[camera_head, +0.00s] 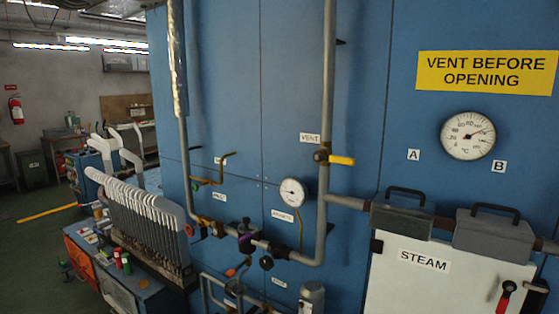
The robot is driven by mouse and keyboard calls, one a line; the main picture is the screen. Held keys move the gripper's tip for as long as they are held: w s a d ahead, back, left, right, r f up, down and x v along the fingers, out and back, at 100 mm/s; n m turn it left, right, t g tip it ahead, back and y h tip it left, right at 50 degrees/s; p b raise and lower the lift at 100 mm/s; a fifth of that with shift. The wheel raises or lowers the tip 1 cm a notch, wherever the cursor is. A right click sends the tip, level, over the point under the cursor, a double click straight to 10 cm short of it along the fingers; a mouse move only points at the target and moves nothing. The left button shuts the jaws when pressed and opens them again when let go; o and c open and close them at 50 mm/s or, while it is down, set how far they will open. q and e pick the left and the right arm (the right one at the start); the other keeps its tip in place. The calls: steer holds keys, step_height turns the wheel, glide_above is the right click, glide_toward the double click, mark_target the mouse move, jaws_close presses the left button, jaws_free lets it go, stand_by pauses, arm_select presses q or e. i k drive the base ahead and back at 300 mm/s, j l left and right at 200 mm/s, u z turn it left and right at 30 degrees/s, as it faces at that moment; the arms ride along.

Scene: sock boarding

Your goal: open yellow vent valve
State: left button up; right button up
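The yellow vent valve handle (341,160) sits on the vertical grey pipe in the middle of the view. The handle points right, roughly level and crosswise to the pipe. Its dark and brass body (321,156) is on the pipe, just below a white "VENT" label (310,138). Neither of my grippers shows in the head view, and nothing touches the handle.
A small gauge (292,192) is left of the pipe. A "STEAM" door (425,262) with a red handle (505,297) is lower right, under a large dial (467,135). Sock forms (145,215) stand lower left. The space around the yellow handle looks clear.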

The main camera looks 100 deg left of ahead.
mark_target(318, 156)
steer(key=u, duration=3.2)
